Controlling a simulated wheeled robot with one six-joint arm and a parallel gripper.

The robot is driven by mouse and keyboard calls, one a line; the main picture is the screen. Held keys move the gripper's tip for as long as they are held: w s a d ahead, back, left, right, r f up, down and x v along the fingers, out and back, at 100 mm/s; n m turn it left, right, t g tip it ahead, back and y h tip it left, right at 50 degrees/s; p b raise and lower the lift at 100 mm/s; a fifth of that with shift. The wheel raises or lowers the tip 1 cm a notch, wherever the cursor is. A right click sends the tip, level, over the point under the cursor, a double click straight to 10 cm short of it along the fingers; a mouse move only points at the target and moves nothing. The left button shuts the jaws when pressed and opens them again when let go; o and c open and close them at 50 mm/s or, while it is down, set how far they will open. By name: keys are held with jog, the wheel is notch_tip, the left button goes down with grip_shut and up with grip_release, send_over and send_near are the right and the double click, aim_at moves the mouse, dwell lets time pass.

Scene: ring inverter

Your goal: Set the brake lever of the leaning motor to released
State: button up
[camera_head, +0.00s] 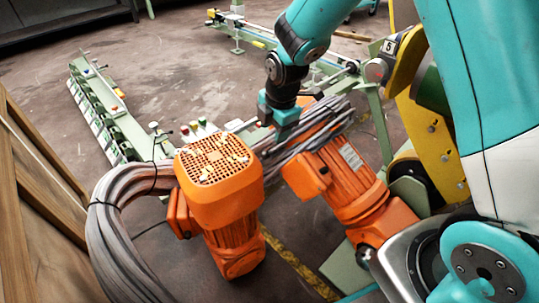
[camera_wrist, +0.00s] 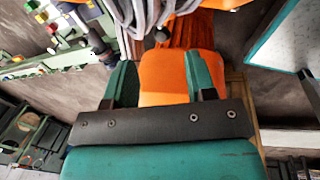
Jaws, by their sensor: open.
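The leaning orange motor (camera_head: 345,185) stands tilted right of centre in the head view, with a box on its left side and grey cables across its upper end. An orange motor body (camera_wrist: 176,75) with a ribbed part shows between and beyond my fingers in the wrist view; I cannot tell for sure which motor it is. My gripper (camera_head: 285,125) is over the cable bundle at the leaning motor's upper left. Its two teal fingers (camera_wrist: 163,80) are apart in the wrist view, with nothing clearly held. A black knob (camera_wrist: 161,35) shows beyond them. I cannot identify the brake lever or its setting.
A second orange motor (camera_head: 218,190) with a perforated cap stands left of the leaning one. Thick grey cables (camera_head: 120,235) loop around its left. A yellow plate (camera_head: 430,130) stands at right. A green rail (camera_head: 108,105) and a wooden crate (camera_head: 35,190) are at left. Open floor lies behind.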

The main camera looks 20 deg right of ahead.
aim_at(270, 153)
jog(key=f+b, duration=0.1)
jog(key=f, duration=0.2)
jog(key=w+f+b, duration=0.1)
jog(key=f, duration=0.2)
jog(key=f+b, duration=0.1)
jog(key=f, duration=0.2)
jog(key=shift+w+a, duration=0.25)
jog(key=shift+w, duration=0.05)
jog(key=shift+r, duration=0.1)
